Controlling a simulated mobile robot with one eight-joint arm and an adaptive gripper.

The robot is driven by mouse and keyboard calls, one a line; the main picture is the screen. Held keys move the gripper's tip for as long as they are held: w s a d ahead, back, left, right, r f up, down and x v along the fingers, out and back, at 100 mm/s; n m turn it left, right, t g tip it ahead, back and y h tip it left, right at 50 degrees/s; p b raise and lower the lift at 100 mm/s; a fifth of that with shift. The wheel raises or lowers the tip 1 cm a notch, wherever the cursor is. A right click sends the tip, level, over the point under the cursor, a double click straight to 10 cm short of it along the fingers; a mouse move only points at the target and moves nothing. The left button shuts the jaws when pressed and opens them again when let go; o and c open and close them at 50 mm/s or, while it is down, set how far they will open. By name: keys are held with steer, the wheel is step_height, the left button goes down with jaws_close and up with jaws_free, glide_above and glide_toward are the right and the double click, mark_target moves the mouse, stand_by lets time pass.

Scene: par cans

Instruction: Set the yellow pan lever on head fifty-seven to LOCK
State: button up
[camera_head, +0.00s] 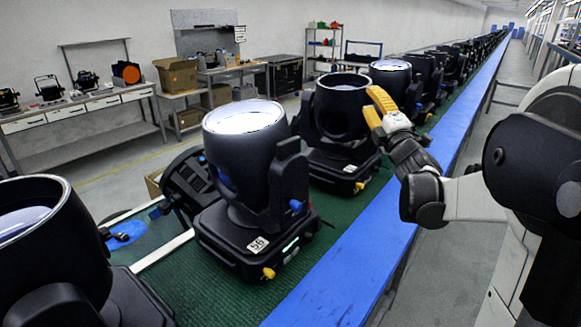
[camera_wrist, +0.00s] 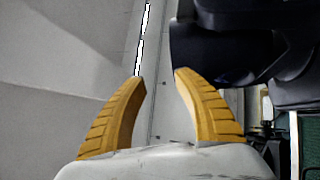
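My gripper (camera_head: 375,106) is raised beside the black moving head (camera_head: 339,118) behind head 56, near its upper right. Its two yellow fingers are apart and empty, as the wrist view (camera_wrist: 160,76) shows. That moving head has a small white label (camera_head: 349,168) too small to read, so I cannot confirm it is fifty-seven. A yellow lever (camera_head: 359,186) sticks out low on its base; its setting cannot be read. The nearer head 56 (camera_head: 242,150) carries a readable label (camera_head: 257,244) and its own yellow lever (camera_head: 268,273).
The heads stand in a long row on a green belt (camera_head: 215,290) with a blue rail (camera_head: 345,275) along its right side. Another head (camera_head: 40,235) stands at the near left. A black panel (camera_head: 185,180) lies beside head 56. The aisle floor (camera_head: 445,255) right of the rail is clear.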

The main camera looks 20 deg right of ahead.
steer(key=d+f+n+y, duration=0.4)
steer(key=f+n+y, duration=0.15)
steer(key=n, duration=0.25)
steer(key=n+g+y+b, duration=0.1)
steer(key=n+g+y, duration=0.5)
steer(key=n, duration=0.6)
glide_toward(363, 187)
steer(key=shift+d+f+t+y, duration=0.3)
steer(key=shift+d+f+y, duration=0.15)
steer(key=shift+d+y, duration=0.2)
steer(key=shift+w+a+f, duration=0.15)
steer(key=shift+f, duration=0.05)
steer(key=b+x, duration=0.3)
steer(key=x, duration=0.7)
steer(key=shift+a+r, duration=0.1)
jaws_close()
